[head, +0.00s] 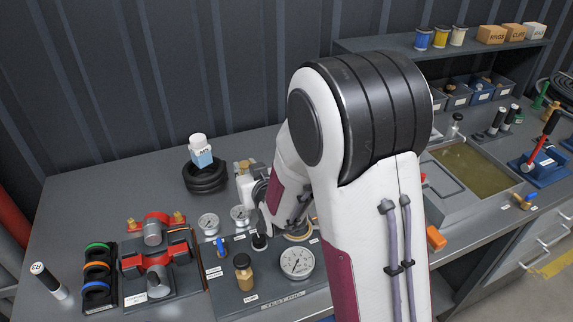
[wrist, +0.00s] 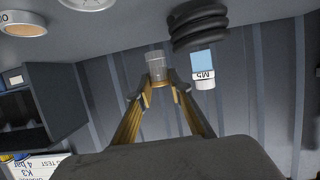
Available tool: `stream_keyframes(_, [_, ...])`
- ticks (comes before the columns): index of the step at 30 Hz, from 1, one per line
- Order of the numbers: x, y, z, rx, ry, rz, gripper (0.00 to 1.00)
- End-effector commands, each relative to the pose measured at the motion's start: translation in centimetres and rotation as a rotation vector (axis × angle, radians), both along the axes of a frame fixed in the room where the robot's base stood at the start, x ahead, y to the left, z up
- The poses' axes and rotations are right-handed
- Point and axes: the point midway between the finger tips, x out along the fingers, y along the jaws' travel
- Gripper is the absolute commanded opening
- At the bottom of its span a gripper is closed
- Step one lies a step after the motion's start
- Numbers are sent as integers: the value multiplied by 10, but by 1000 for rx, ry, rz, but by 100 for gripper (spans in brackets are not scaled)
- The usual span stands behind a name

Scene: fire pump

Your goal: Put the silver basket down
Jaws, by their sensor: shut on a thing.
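The silver basket (wrist: 155,62) is a small grey mesh-like cup in the wrist view. My gripper (wrist: 158,83) is shut on it, with a yellow-lined finger on each side. In the wrist view the basket appears against the dark ribbed wall, beside the black coil and the bottle. In the head view my arm hides most of the gripper, and I cannot clearly make out the basket there.
A black hose coil (head: 205,178) bears a white and blue bottle (head: 200,150). A red-clamped fitting (head: 155,262) is left. A water tank (head: 465,170) is right. The back-left bench is clear.

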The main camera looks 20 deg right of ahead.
Motion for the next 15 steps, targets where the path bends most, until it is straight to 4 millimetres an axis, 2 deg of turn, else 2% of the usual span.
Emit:
stream_keyframes(4, [19, -1, 0, 0, -2, -43, 5])
stream_keyframes(15, [61, -25, 11, 2, -2, -196, 5])
